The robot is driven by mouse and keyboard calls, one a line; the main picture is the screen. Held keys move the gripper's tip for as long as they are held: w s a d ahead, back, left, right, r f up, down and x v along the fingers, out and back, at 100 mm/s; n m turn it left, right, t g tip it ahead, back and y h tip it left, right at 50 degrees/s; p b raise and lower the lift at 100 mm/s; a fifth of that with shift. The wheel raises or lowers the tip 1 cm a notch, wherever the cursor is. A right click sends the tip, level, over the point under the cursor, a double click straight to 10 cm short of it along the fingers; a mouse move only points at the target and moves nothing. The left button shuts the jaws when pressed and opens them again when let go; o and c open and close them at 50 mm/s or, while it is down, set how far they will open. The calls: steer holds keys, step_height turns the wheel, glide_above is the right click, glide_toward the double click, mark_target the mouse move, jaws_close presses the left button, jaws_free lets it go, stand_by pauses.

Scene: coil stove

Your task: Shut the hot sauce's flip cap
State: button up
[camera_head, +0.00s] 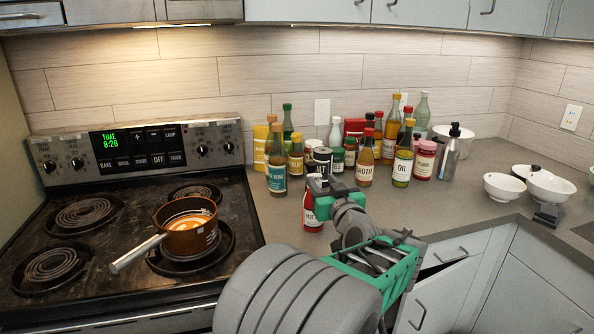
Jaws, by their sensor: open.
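A small red bottle with a white label (312,214), which looks like the hot sauce, stands on the counter just right of the stove. My gripper (319,186) is at the top of this bottle, above and slightly to its right, with its fingers around or just in front of the cap area. The gripper is open. The flip cap is hidden behind the gripper, so I cannot tell its angle or whether a finger touches it.
Several bottles and jars crowd behind, including a teal-labelled bottle (277,176) close at left and an oil bottle (402,167). A copper pot (187,240) sits on the stove. White bowls (503,187) stand at right. The counter between the bottles and bowls is clear.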

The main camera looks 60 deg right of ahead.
mark_target(316, 175)
steer(key=p+x, duration=0.1)
steer(key=x, duration=0.6)
steer(key=shift+w+d+p, duration=0.2)
steer(key=shift+p, duration=0.1)
steer(key=shift+s, duration=0.1)
steer(key=shift+c, duration=0.3)
jaws_close()
steer(key=shift+f, duration=0.15)
